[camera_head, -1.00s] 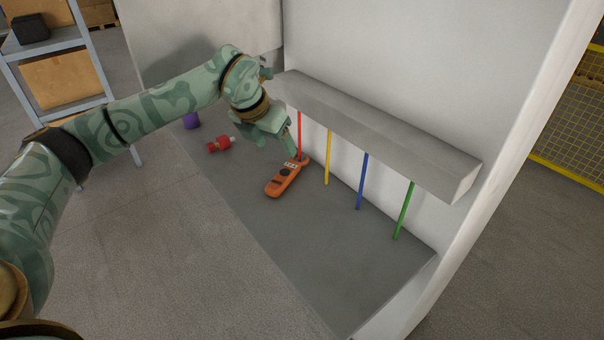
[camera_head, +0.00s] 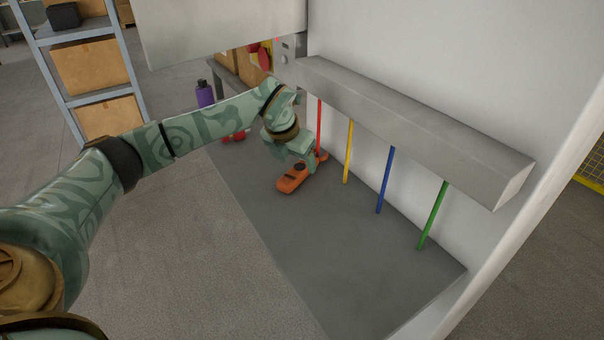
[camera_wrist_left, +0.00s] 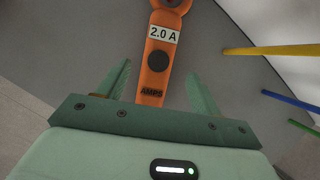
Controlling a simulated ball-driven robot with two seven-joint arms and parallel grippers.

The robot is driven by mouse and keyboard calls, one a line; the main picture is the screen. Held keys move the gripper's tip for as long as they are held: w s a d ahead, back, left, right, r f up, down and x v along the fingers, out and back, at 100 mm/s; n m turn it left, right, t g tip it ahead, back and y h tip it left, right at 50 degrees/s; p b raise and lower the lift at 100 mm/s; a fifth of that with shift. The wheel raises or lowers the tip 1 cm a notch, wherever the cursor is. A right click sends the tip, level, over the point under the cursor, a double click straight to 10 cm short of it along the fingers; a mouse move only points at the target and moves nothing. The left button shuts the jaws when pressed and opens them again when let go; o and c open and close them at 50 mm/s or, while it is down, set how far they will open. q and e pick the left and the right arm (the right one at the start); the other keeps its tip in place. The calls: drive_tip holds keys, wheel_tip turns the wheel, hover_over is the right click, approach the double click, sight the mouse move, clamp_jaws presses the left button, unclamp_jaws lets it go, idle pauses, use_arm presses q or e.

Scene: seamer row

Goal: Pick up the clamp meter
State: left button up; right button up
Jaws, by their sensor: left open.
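The clamp meter (camera_head: 291,181) is orange with a dark dial and lies on the grey shelf floor near the foot of the red rod. In the left wrist view the clamp meter (camera_wrist_left: 158,60) shows a "2.0 A" label, a dark round knob and the word "AMPS". My left gripper (camera_head: 308,164) is just above the meter. Its two green fingers (camera_wrist_left: 158,85) are open, one on each side of the meter's body, with gaps visible on both sides. The gripper hides part of the meter in the head view. My right gripper is not in view.
Red (camera_head: 319,125), yellow (camera_head: 348,152), blue (camera_head: 385,180) and green (camera_head: 432,216) rods hang from a grey beam (camera_head: 420,130) beside the meter. A red object (camera_head: 236,136) and a purple bottle (camera_head: 205,94) are farther back. The front of the shelf floor is clear.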

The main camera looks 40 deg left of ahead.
sight(299, 168)
use_arm(q)
drive_tip(key=b+x, duration=0.1)
drive_tip(key=x, duration=0.3)
drive_tip(key=shift+a+f+b, duration=0.15)
drive_tip(key=shift+f+b, duration=0.1)
drive_tip(key=shift+b, duration=0.1)
drive_tip(key=shift+r, duration=0.25)
drive_tip(key=c, duration=1.3)
